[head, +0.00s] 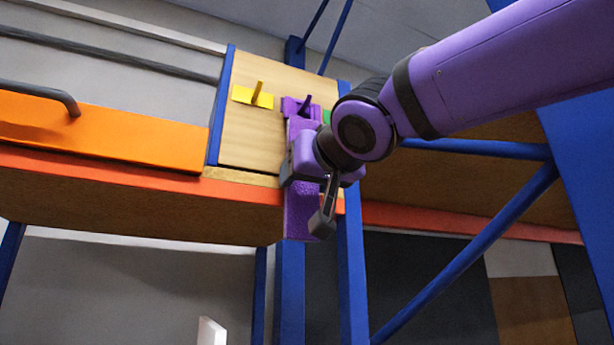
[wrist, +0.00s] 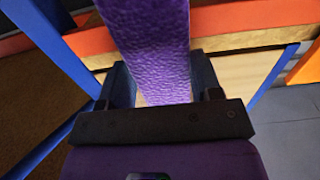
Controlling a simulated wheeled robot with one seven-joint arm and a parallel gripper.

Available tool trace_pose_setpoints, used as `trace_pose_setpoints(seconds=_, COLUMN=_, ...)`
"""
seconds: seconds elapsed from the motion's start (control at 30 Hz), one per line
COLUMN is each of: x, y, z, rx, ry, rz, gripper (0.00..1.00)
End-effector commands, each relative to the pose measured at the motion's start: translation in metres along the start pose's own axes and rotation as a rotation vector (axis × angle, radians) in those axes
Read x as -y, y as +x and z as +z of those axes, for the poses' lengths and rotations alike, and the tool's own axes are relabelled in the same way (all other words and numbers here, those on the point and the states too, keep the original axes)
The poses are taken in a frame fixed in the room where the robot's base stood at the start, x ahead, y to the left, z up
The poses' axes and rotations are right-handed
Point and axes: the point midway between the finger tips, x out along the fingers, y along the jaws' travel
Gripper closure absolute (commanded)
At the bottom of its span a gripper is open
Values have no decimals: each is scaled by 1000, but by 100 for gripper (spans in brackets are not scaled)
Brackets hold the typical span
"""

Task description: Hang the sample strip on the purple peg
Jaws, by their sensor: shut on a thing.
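The sample strip (head: 301,214) is a purple textured band hanging upright in front of the board. My gripper (head: 322,220) is shut on it; part of the strip shows above the gripper and part below. In the wrist view the strip (wrist: 150,48) runs between the two dark fingers of my gripper (wrist: 162,82). The purple peg (head: 305,103) stands out from a purple plate on the wooden board, just above the strip's upper end. That end overlaps the plate's lower edge in the head view. I cannot tell whether the strip touches the peg.
A yellow peg (head: 257,92) on a yellow plate is left of the purple one. A green plate (head: 327,116) is mostly hidden at its right. Blue posts (head: 222,105) frame the wooden board (head: 250,140). An orange panel (head: 110,135) with a grey handle lies at left.

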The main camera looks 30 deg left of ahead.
Motion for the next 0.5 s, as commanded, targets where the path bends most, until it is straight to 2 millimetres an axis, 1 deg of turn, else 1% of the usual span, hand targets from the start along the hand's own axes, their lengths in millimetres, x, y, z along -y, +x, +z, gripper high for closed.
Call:
trace_pose_setpoints(seconds=0.1, x=0, y=0, z=0, rx=0, ry=0, rz=0, gripper=65)
trace_pose_setpoints(seconds=0.13, x=0, y=0, z=0, rx=0, ry=0, rz=0, gripper=37)
trace_pose_setpoints(seconds=0.23, x=0, y=0, z=0, rx=0, ry=0, rz=0, gripper=14)
trace_pose_setpoints(seconds=0.27, x=0, y=0, z=0, rx=0, ry=0, rz=0, gripper=12)
trace_pose_setpoints(seconds=0.5, x=0, y=0, z=0, rx=0, ry=0, rz=0, gripper=12)
